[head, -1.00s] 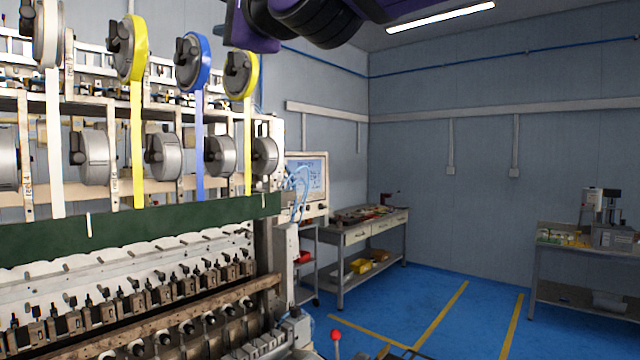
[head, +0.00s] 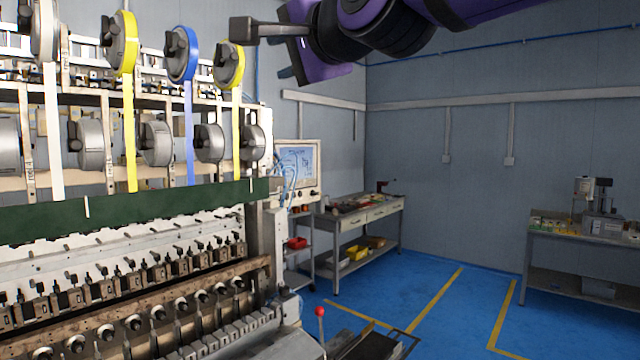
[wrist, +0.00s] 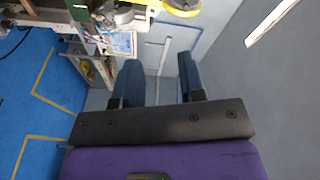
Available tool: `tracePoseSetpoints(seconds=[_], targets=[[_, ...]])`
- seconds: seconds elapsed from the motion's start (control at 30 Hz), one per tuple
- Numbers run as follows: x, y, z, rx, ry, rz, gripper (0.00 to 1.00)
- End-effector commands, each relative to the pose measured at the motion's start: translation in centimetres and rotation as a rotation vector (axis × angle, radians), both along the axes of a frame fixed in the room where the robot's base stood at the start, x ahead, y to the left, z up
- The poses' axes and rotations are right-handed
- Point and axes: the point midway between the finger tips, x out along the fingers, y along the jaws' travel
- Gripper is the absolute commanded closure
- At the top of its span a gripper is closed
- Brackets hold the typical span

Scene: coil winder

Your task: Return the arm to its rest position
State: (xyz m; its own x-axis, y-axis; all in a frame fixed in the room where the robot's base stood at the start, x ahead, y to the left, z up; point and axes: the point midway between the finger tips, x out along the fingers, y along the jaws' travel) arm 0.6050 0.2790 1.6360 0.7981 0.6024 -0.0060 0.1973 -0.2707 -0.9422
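My gripper (head: 245,30) is at the top of the head view, beside and just right of the upper reels of the coil winder (head: 130,205). Its dark fingers point left, toward the last yellow-taped reel (head: 229,66); how far apart in depth they are is hard to tell. In the wrist view my gripper (wrist: 158,78) shows two blue-grey fingers spread apart with nothing between them. The purple arm behind it runs off the top right of the head view.
A monitor (head: 298,168) stands at the winder's right end. A workbench (head: 360,215) with tools is along the back wall, and another bench (head: 580,238) is at right. Blue floor (head: 440,285) with yellow lines is clear between them.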

Motion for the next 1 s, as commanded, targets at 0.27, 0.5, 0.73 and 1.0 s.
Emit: tracePoseSetpoints(seconds=[0.27,0.5,0.73,1.0], targets=[[-0.2,-9.7,-7.7,-0.41,0.049,-0.115,0.63],[-4.2,-21.5,-17.4,-0.851,0.207,-0.136,0.63],[-11.2,-30.4,-26.1,-1.155,0.405,-0.021,0.63],[-17.1,-34.6,-31.6,-1.294,0.538,0.133,0.63]])
